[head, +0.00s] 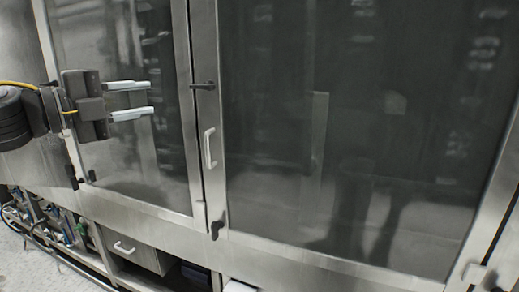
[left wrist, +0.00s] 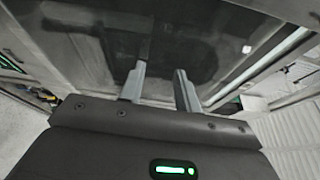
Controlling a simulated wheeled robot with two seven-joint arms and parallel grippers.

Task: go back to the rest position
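My left gripper (head: 130,100) is in the head view at the upper left, in front of the washer's left glass door (head: 120,45). Its two pale fingers point right and stand apart with nothing between them. In the left wrist view, the left gripper's fingers (left wrist: 160,88) also show apart and empty, with dark glass beyond them. I cannot tell the exact gap between the fingers and the glass. My right gripper is not in view.
A large right glass door (head: 350,130) fills the head view's right side. A door handle (head: 209,148) and black latches (head: 203,86) sit along the middle frame. Below are a drawer (head: 135,250) and pipes and hoses (head: 65,225) at the lower left.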

